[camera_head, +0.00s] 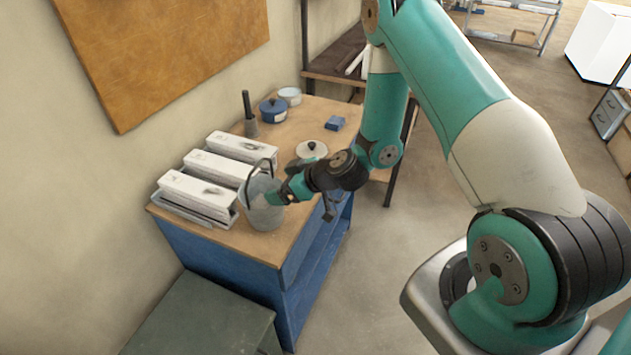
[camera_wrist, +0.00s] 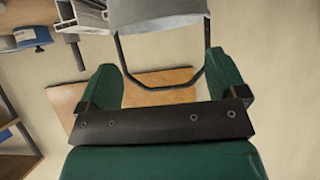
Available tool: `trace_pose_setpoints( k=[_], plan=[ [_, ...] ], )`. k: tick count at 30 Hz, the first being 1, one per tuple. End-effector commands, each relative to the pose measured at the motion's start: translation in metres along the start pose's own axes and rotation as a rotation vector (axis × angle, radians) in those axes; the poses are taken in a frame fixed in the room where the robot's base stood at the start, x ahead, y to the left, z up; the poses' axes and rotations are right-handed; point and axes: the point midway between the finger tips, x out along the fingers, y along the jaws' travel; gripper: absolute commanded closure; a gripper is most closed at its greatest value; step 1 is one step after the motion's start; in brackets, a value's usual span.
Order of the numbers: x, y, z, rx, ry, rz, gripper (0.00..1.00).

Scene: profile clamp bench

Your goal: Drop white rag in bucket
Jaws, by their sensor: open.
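The grey bucket (camera_head: 264,218) stands on the wooden bench top near its front corner, with its dark handle raised. My gripper (camera_head: 274,191) is at the bucket's rim, coming from the right. In the wrist view, the bucket (camera_wrist: 165,14) is at the top and its handle loops down between the fingers. My gripper (camera_wrist: 160,68) is open there, its green fingers apart with no rag seen between them. A pale patch shows at the bucket's mouth in the head view; I cannot tell whether it is the white rag. The bucket's inside is mostly hidden.
Behind stand a dark-handled tool (camera_head: 249,115), a blue pot (camera_head: 273,112) and a white pot (camera_head: 290,96). A round lid (camera_head: 311,149) and small blue block (camera_head: 335,123) lie right.

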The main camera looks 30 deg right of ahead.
Motion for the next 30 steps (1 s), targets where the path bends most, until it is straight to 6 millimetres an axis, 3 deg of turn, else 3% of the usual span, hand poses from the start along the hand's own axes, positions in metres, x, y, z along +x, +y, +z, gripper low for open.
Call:
trace_pose_setpoints(
  k=[6,13,21,30],
  plan=[
    [-0.053,0.002,0.004,0.002,0.001,0.006,0.09],
    [-0.1,0.0,-0.003,0.005,-0.003,0.001,0.09],
    [-0.117,0.0,-0.002,0.001,-0.001,-0.001,0.09],
    [-0.115,-0.009,-0.009,-0.009,0.002,-0.041,0.09]
  ],
)
